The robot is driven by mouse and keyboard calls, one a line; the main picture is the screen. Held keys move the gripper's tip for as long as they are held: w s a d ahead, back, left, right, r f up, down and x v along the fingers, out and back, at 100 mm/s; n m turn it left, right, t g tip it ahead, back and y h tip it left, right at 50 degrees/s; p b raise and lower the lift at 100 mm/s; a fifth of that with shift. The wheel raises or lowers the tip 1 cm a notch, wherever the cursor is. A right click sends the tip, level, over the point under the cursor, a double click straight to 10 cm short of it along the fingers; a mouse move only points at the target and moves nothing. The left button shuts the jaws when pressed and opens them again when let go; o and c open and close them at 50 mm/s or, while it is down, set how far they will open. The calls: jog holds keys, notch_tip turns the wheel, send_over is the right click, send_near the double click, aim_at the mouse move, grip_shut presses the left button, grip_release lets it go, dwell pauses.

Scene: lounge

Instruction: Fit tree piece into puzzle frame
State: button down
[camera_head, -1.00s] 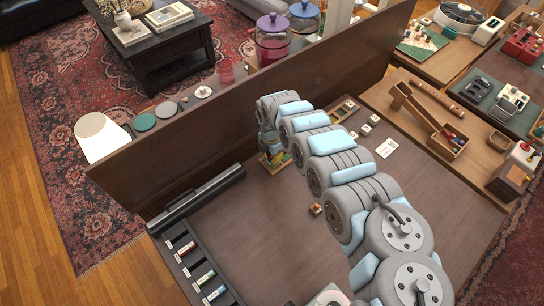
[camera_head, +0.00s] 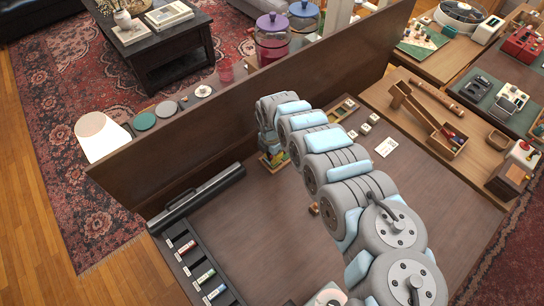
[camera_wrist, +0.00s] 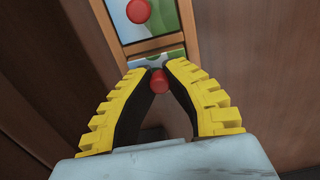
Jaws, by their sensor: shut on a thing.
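My gripper (camera_wrist: 160,68) has yellow ridged fingers with dark inner pads. In the wrist view its fingertips are closed around a red knob (camera_wrist: 159,82). The knob appears to belong to the tree piece, which is mostly hidden by the fingers; a green and white patch (camera_wrist: 145,62) shows just past the tips. The wooden puzzle frame (camera_wrist: 158,45) lies right in front of the fingertips.
Another picture piece with a red knob (camera_wrist: 138,11) shows in the frame. A tall dark panel (camera_head: 200,145) runs behind the frame. A dark tray with small cylinders (camera_head: 205,275) is at the left. A small wooden block (camera_head: 314,209) lies near my arm. The middle tabletop is clear.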

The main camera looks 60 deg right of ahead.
jog(key=shift+f, duration=0.4)
jog(key=c, duration=1.1)
grip_release()
jog(key=shift+r, duration=0.1)
jog(key=shift+r+p, duration=2.95)
